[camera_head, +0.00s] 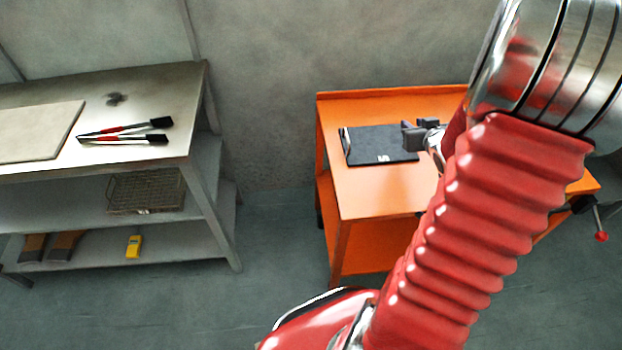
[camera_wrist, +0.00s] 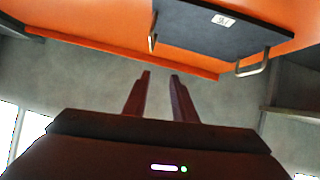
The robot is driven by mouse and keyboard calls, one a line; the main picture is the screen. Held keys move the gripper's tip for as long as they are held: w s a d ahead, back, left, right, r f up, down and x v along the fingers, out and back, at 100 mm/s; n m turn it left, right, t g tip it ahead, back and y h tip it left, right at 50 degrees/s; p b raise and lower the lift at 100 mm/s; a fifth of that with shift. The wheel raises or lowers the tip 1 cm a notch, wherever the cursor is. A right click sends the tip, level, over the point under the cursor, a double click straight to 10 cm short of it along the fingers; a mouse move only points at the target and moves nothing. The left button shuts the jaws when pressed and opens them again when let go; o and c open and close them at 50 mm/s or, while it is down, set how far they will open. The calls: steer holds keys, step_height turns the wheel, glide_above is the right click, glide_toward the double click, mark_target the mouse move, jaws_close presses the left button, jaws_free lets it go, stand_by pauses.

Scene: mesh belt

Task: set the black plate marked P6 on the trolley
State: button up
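The black plate (camera_head: 375,147) lies flat on the orange top of the trolley (camera_head: 375,192). It has a small white label, too small to read surely, and a metal handle at its left end. In the wrist view the plate (camera_wrist: 205,30) shows two metal handles, one at each end. My gripper (camera_head: 408,138) is at the plate's right end in the head view, overlapping its edge. In the wrist view my gripper (camera_wrist: 160,75) has two fingers apart with nothing between them, clear of both handles.
A grey metal bench (camera_head: 150,85) stands at the left with a pale board (camera_head: 40,132) and two red-and-black tools (camera_head: 125,132). A wire basket (camera_head: 146,191) is on its shelf. Open floor lies between bench and trolley. My arm hides the trolley's right part.

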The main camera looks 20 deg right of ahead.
steer(key=a+r+g, duration=0.3)
steer(key=a+r, duration=0.7)
steer(key=a, duration=0.6)
steer(key=s+a+r+n+g+y, duration=0.1)
steer(key=s+a+y, duration=0.1)
steer(key=s+a, duration=0.6)
steer(key=s+a+r+n+g+y, duration=0.1)
steer(key=s+a, duration=0.6)
steer(key=a, duration=0.7)
steer(key=shift+s+a+r+n+g+y, duration=0.2)
steer(key=shift+s+r+n+g+y, duration=0.25)
steer(key=shift+r+y, duration=0.4)
